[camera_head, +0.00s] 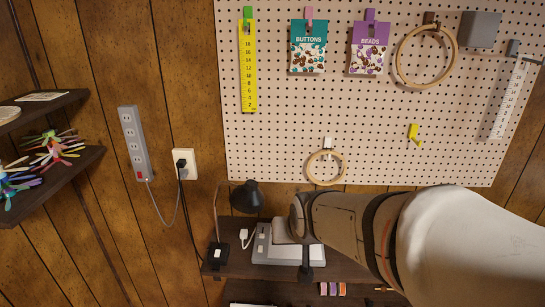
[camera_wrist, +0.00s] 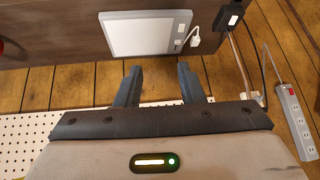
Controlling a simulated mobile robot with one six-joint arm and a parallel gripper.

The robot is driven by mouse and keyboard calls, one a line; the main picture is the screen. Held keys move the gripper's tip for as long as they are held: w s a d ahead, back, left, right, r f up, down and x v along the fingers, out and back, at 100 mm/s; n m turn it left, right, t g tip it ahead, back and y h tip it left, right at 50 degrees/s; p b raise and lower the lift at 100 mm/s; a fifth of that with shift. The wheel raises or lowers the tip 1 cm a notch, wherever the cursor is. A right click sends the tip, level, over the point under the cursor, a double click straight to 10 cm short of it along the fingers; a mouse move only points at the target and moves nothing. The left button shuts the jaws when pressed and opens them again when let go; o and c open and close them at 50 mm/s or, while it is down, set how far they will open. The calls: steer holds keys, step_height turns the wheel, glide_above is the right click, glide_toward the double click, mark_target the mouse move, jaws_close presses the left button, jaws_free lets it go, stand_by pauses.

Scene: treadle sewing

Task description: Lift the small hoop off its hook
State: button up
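The small hoop (camera_head: 309,172) is a pale wooden ring low on the pegboard in the head view. The hoop does not show in the wrist view.
The pegboard (camera_head: 285,110) also carries a larger hoop (camera_head: 399,70), a yellow ruler (camera_head: 248,75), button and bead packets and a yellow hook (camera_head: 414,133). Below stand a black lamp (camera_head: 247,197) and a flat white device (camera_wrist: 145,35). A power strip (camera_head: 133,140) is at left.

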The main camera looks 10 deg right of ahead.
mark_target(312, 159)
steer(key=w+d+r+m+t+h+p, duration=0.1)
steer(key=w+d+t, duration=0.2)
steer(key=w, duration=0.5)
steer(key=w+d+r+m+t+h+p, duration=0.1)
steer(key=w+d+t, duration=0.3)
steer(key=w, duration=0.4)
steer(key=w+d+r+m+t+h+p, duration=0.1)
steer(key=w+d+r+m+t+h, duration=0.1)
steer(key=w+d, duration=0.4)
steer(key=shift+w+r+m+t+h+p, duration=0.2)
steer(key=shift+w+m+t, duration=0.2)
steer(key=shift+w, duration=0.35)
steer(key=shift+w+r+m+t+h+p, duration=0.1)
steer(key=shift+w+m+t+h+p, duration=0.2)
steer(key=shift+w, duration=0.4)
jaws_close()
steer(key=shift+r, duration=0.15)
